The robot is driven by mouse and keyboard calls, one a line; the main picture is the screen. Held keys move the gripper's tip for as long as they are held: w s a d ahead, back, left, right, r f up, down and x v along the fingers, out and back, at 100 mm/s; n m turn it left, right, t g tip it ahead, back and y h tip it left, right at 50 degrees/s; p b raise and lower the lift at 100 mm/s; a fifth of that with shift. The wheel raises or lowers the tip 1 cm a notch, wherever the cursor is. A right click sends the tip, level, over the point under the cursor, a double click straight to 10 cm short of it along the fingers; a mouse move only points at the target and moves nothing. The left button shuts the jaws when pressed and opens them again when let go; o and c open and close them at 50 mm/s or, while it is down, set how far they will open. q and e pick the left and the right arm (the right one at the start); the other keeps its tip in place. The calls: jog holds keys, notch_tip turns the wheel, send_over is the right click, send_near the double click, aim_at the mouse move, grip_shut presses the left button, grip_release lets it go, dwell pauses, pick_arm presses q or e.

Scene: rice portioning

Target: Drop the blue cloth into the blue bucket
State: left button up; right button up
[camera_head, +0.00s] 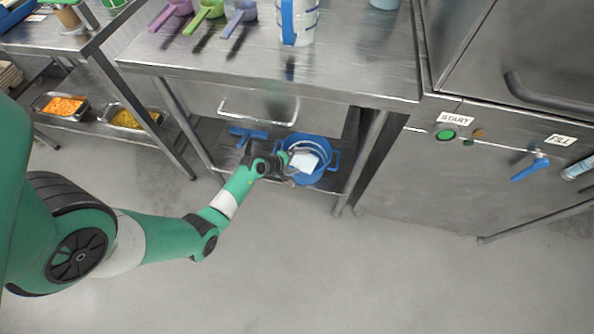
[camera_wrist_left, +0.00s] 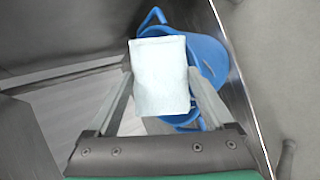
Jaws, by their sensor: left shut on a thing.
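The cloth (camera_head: 303,161) looks pale blue, nearly white, and hangs from my left gripper (camera_head: 288,170). In the left wrist view the cloth (camera_wrist_left: 160,78) is a flat rectangle between the fingertips, and my left gripper (camera_wrist_left: 160,95) is shut on it. The blue bucket (camera_head: 319,173) stands on the lower shelf under the steel table, with the cloth in front of its opening. The bucket (camera_wrist_left: 208,55) also shows behind the cloth in the left wrist view. I cannot tell how far above the rim the cloth is. My right gripper is not in view.
The lower shelf (camera_head: 228,160) holds a blue object (camera_head: 247,133) left of the bucket. The steel tabletop (camera_head: 350,70) overhangs it, and a table leg (camera_head: 364,160) stands close right of the bucket. The floor (camera_head: 400,270) in front is clear.

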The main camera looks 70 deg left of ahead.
pick_arm(q)
jog(key=w+a+b, duration=0.2)
jog(key=w+a, duration=0.2)
jog(key=a, duration=0.2)
dwell(0.4)
jog(key=o, duration=1.4)
jog(key=s+d+p, duration=0.3)
jog(key=d, duration=0.1)
jog(key=s+d+r+p, duration=0.1)
jog(key=s+d+p, duration=0.2)
jog(key=d+p, duration=0.1)
jog(key=s+d+r+p, duration=0.1)
jog(key=s+d+p, duration=0.1)
jog(key=d+p, duration=0.2)
jog(key=shift+s+d, duration=0.4)
jog(key=shift+d, duration=0.35)
